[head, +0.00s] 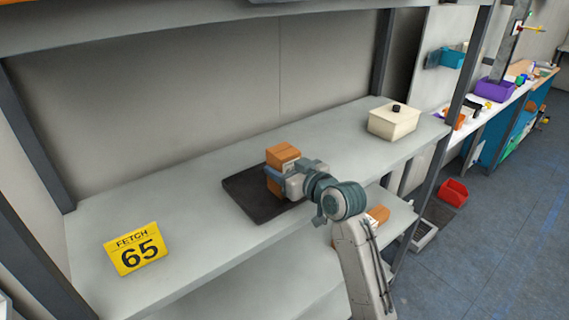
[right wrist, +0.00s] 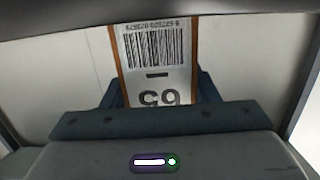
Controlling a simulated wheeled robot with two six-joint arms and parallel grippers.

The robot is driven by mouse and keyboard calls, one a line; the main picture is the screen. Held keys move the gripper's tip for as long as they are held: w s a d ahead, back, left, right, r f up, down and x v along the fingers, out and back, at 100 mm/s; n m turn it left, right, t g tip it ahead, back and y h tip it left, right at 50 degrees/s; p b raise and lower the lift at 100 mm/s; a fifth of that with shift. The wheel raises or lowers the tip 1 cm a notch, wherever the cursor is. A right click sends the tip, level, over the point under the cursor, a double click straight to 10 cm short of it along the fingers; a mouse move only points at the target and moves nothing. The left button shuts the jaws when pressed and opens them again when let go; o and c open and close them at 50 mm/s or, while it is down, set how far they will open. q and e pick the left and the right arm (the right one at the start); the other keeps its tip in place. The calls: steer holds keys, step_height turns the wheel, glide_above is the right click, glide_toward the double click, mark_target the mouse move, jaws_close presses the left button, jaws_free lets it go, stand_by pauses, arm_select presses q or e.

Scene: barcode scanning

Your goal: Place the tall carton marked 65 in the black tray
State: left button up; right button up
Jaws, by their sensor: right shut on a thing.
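The tall orange-brown carton (head: 283,155) is at the black tray (head: 245,193) on the upper shelf. My right gripper (head: 276,180) is shut on it. In the right wrist view the carton (right wrist: 158,60) shows a white label with a barcode and an upside-down 65, between the blue fingers. The gripper and wrist hide the carton's lower part in the head view, so I cannot tell whether its base touches the tray. My left gripper is not in view.
A yellow sign reading FETCH 65 (head: 135,248) stands at the shelf's left. A cream box with a dark knob (head: 394,121) stands at the right. Another orange carton (head: 378,215) shows on the lower shelf. The upper shelf between sign and tray is clear.

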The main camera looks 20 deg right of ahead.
steer(key=shift+f, duration=0.2)
steer(key=o, duration=1.2)
steer(key=shift+r, duration=0.2)
steer(key=shift+s+d+f, duration=0.15)
steer(key=shift+s, duration=0.15)
steer(key=b+v, duration=0.3)
steer(key=v, duration=0.8)
steer(key=shift+s, duration=0.2)
